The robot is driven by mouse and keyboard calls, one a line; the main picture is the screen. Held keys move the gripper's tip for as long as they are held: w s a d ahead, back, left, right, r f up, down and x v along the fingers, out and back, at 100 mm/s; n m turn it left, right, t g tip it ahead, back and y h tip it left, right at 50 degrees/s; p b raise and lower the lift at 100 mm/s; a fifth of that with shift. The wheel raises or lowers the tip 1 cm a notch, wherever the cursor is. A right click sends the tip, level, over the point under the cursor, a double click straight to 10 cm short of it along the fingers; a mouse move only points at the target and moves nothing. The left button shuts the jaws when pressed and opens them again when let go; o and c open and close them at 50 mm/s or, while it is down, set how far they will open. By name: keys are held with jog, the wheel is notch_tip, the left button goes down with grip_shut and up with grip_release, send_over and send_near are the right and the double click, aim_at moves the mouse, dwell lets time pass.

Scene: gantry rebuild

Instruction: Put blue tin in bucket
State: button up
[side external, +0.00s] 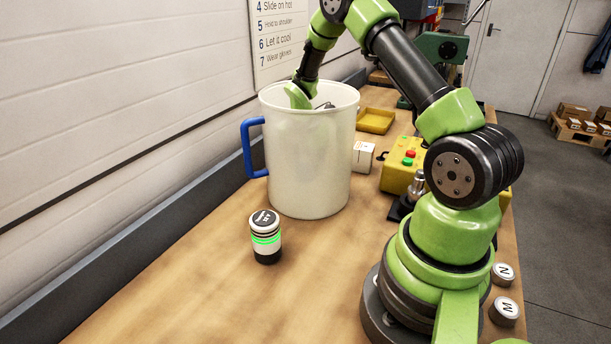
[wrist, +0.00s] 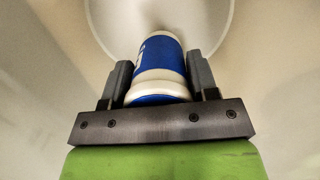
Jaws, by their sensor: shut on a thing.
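The bucket (side external: 308,165) is a tall white container with a blue handle on its left side, upright on the bench. My arm reaches over its rim, and my gripper is down inside it, mostly hidden by the wall in the side view. In the wrist view my gripper (wrist: 160,85) is shut on the blue tin (wrist: 158,60), a blue and white cylinder between the two fingers. Pale bucket walls (wrist: 45,75) surround it in the wrist view. I cannot tell whether the tin touches the bucket's bottom.
A black and white canister (side external: 266,240) with green bands stands in front of the bucket. A small white box (side external: 363,156), a yellow tray (side external: 375,120) and a yellow button box (side external: 400,172) stand to the right. Bare bench lies at the front left.

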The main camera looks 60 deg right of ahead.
jog(key=shift+f, duration=1.9)
jog(key=o, duration=1)
jog(key=shift+f, duration=0.1)
jog(key=shift+o, duration=0.2)
jog(key=r, duration=0.4)
jog(key=a+r, duration=0.1)
jog(key=r, duration=0.7)
jog(key=shift+a+r, duration=0.1)
jog(key=shift+a, duration=0.15)
